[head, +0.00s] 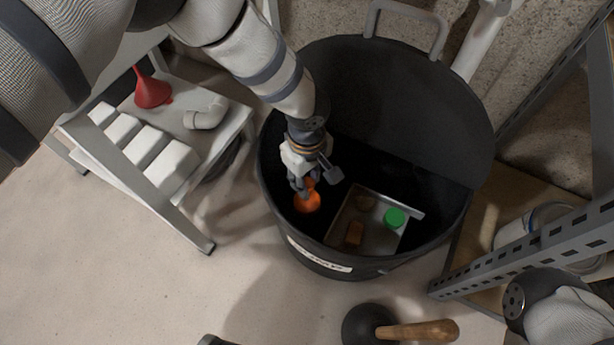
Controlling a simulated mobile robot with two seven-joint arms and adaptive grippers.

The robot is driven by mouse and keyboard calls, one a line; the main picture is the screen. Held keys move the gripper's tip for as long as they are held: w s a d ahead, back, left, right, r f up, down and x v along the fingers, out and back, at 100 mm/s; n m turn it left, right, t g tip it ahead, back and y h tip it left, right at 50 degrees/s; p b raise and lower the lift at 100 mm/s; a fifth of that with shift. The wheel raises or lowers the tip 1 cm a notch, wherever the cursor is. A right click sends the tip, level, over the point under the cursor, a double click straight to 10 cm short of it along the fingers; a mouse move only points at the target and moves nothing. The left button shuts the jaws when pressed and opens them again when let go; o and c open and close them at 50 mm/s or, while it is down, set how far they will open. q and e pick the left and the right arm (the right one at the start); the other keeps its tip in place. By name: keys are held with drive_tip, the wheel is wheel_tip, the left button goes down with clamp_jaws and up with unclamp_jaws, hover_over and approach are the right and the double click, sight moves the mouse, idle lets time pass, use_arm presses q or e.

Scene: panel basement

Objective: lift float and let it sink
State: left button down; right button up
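An orange float (307,203) is inside the black sump bin, near its left wall. My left gripper (306,186) reaches down into the bin with its fingers at the top of the float. The fingers overlap the float's upper part, and I cannot tell from this view whether they grip it. The black bin (335,265) stands on the floor with a pale label on its front. My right arm shows at the lower right, but its gripper is not clearly in view.
In the bin lies a metal tray (337,228) with a green round piece (395,218) and a brown block (354,233). A plunger (415,331) lies in front. A white shelf with a red funnel (152,92) stands left. A metal rack (530,247) is at right.

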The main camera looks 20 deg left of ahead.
use_arm(q)
wheel_tip(320, 180, up, 7)
drive_tip(key=p, duration=0.6)
drive_tip(key=shift+r, duration=0.1)
use_arm(e)
drive_tip(key=shift+t, duration=0.3)
drive_tip(key=r, duration=0.4)
drive_tip(key=shift+w+d+r, duration=0.15)
drive_tip(key=shift+w+r, duration=0.1)
drive_tip(key=shift+w, duration=0.15)
use_arm(q)
drive_tip(key=c, duration=1.2)
unclamp_jaws()
drive_tip(key=shift+c, duration=0.2)
wheel_tip(320, 180, up, 12)
drive_tip(key=shift+f, duration=0.2)
